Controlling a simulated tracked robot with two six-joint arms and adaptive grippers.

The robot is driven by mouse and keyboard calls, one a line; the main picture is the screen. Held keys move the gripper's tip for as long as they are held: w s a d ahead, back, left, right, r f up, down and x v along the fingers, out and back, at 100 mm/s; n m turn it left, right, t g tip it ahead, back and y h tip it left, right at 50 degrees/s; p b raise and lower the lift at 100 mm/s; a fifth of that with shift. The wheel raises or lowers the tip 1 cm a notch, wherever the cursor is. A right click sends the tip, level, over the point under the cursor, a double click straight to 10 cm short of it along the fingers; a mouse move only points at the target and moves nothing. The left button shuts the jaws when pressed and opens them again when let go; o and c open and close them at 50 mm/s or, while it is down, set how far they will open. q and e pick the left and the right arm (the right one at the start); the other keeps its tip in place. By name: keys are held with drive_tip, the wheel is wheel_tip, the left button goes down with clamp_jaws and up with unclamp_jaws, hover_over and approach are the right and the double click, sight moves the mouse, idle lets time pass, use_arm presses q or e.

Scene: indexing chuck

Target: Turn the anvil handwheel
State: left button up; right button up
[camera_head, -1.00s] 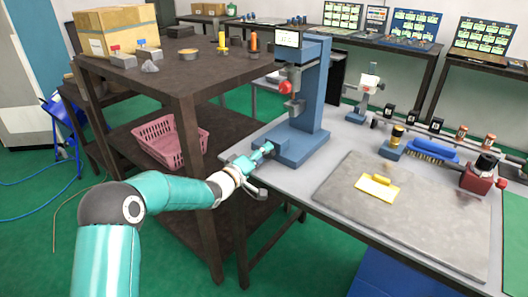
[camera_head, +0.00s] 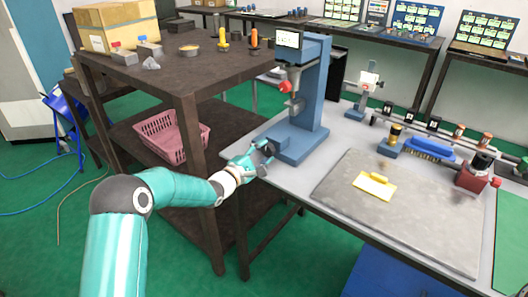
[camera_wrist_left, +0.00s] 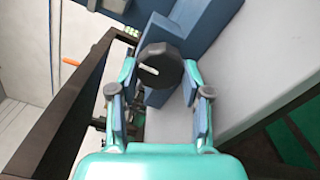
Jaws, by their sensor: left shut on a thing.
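The anvil handwheel is a black round knob with a white mark (camera_wrist_left: 152,70), on the blue base of the bench press (camera_wrist_left: 195,35). In the left wrist view it sits between the fingertips of my left gripper (camera_wrist_left: 160,78), which is shut on it. In the head view my left gripper (camera_head: 262,154) is at the near left side of the blue press (camera_head: 312,95), low at its base. The fingers largely hide the handwheel there. My right gripper is not in view.
A grey mat (camera_head: 420,225) with a yellow plate (camera_head: 374,186) lies to the right. A small blue block and blue brush (camera_head: 430,150) lie behind the mat.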

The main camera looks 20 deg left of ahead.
use_arm(q)
drive_tip(key=shift+s+d+f+n, duration=0.1)
drive_tip(key=shift+d+f+n, duration=0.1)
drive_tip(key=shift+f+n, duration=0.3)
drive_tip(key=o, duration=1.2)
drive_tip(key=shift+r, duration=0.1)
drive_tip(key=v, duration=0.8)
drive_tip(key=shift+a+r, duration=0.1)
drive_tip(key=shift+r, duration=0.15)
